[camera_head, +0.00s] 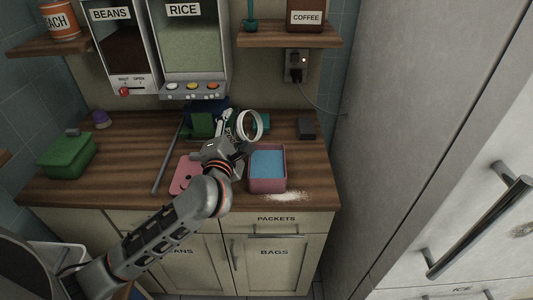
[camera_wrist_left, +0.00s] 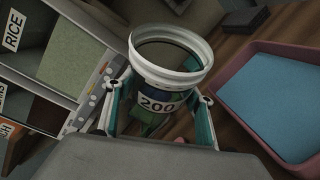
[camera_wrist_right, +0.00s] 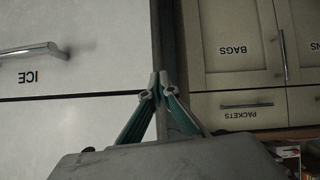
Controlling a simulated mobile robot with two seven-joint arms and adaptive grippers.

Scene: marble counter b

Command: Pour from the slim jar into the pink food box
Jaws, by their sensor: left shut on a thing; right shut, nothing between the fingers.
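The slim jar (camera_head: 250,125) is a clear jar with a white rim, tilted over the counter just behind and left of the pink food box (camera_head: 267,185). My left gripper (camera_head: 236,143) is shut on it. In the left wrist view the jar (camera_wrist_left: 165,75) has its mouth open, a "200" label on its side and looks empty inside. The pink food box (camera_wrist_left: 243,120) is beside it, open, with a flat blue surface inside. My right gripper (camera_wrist_right: 160,88) is shut and empty, in front of the fridge and cabinets.
White grains (camera_head: 287,196) lie on the counter before the box. A pink lid (camera_head: 183,178), a grey rod (camera_head: 167,160) and a green box (camera_head: 67,155) lie to the left. A dark block (camera_head: 306,128) sits behind right. Bean and rice dispensers (camera_head: 193,45) hang above.

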